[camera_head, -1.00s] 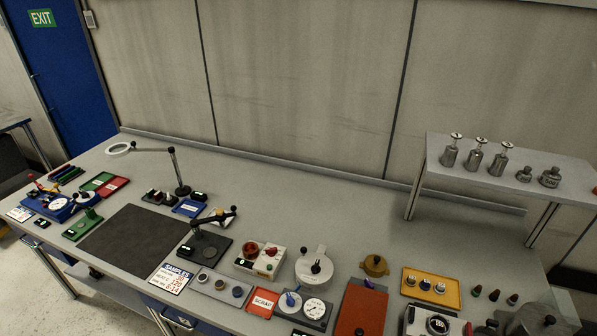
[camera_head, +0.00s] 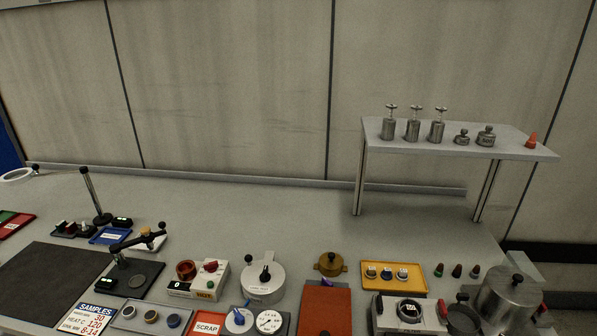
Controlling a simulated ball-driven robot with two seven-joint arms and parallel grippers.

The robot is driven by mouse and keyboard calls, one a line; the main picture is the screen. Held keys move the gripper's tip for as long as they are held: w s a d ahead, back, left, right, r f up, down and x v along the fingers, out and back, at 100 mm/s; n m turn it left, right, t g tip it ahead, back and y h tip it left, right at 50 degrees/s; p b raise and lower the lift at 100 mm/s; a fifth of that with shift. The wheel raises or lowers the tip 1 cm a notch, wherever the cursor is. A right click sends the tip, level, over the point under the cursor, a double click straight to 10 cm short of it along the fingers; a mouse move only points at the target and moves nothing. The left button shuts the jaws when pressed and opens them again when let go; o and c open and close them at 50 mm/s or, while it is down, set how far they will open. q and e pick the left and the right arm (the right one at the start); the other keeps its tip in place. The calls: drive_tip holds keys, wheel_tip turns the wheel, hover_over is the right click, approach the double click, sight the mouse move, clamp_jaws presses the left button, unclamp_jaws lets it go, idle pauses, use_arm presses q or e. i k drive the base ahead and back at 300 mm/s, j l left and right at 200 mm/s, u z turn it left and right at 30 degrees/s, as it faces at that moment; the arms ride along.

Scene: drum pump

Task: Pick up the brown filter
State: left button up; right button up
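I cannot tell for sure which thing is the brown filter. A round ochre-brown part (camera_head: 330,264) with a dark knob on top and side lugs stands behind the orange-brown panel. Several small dark pieces with coloured parts, such as the middle one (camera_head: 457,271), stand in a row right of the yellow tray. They are too small to make out clearly. Neither of my grippers shows in the head view.
The yellow tray (camera_head: 397,276) holds several small round pieces. The orange-brown panel (camera_head: 326,310) lies at the front. A raised shelf (camera_head: 450,146) with metal weights stands at the back right. A metal pot (camera_head: 508,304) stands front right. The bench is clear behind the devices.

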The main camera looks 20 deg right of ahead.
sight(409, 311)
drive_tip(key=z, duration=1.7)
drive_tip(key=l+u, duration=0.15)
drive_tip(key=u, duration=0.2)
drive_tip(key=k+l+u, duration=0.1)
drive_tip(key=u, duration=0.25)
drive_tip(key=k+l+u, duration=0.1)
drive_tip(key=u, duration=0.25)
